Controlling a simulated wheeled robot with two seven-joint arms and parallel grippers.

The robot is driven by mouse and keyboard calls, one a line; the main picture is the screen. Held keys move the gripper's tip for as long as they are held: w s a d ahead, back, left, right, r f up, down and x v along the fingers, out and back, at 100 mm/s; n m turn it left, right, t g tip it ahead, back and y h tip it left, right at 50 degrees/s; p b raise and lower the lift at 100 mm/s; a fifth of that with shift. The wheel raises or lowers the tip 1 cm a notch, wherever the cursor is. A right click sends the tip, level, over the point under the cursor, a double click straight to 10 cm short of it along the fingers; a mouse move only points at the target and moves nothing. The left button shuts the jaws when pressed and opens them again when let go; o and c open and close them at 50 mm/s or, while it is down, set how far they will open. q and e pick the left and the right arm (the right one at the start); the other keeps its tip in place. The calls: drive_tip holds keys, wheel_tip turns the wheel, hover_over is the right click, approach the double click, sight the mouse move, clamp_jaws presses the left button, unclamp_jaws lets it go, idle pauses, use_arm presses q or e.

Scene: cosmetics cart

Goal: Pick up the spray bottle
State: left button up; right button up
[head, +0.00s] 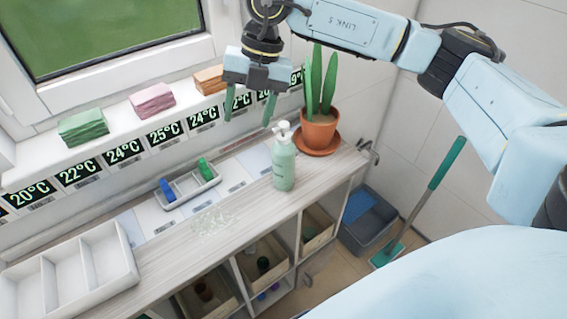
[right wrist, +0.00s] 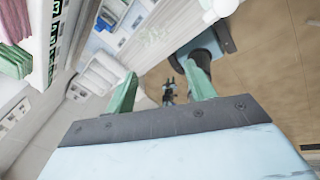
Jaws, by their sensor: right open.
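The spray bottle (head: 284,165) is pale green with a white spray head. It stands upright on the wooden cart top, left of the potted plant, in the head view. My right gripper (head: 249,112) hangs above and to the left of the bottle, near the wall. Its two green fingers are apart with nothing between them, and it does not touch the bottle. The open fingers also show in the right wrist view (right wrist: 162,88); I cannot clearly make out the bottle there. My left gripper does not show in the head view.
A potted cactus (head: 319,130) stands close right of the bottle. A small tray (head: 187,187) with blue and green items lies to its left, near scattered pale bits (head: 214,222). A white divided tray (head: 68,271) is at far left. Temperature signs line the sill.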

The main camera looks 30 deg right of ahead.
sight(283, 123)
drive_tip(key=d+r+h, duration=0.1)
drive_tip(key=d, duration=0.1)
drive_tip(key=d+m+h, duration=0.1)
drive_tip(key=d, duration=0.2)
drive_tip(key=d+r+m+h, duration=0.1)
drive_tip(key=d, duration=0.2)
drive_tip(key=shift+w+r, duration=0.25)
drive_tip(key=shift+r, duration=0.05)
wheel_tip(283, 123, down, 7)
drive_tip(key=shift+d+r, duration=0.15)
drive_tip(key=shift+w+f+p, duration=0.15)
drive_tip(key=shift+f+p, duration=0.55)
drive_tip(key=shift+f, duration=2.5)
clamp_jaws()
drive_tip(key=shift+r, duration=0.1)
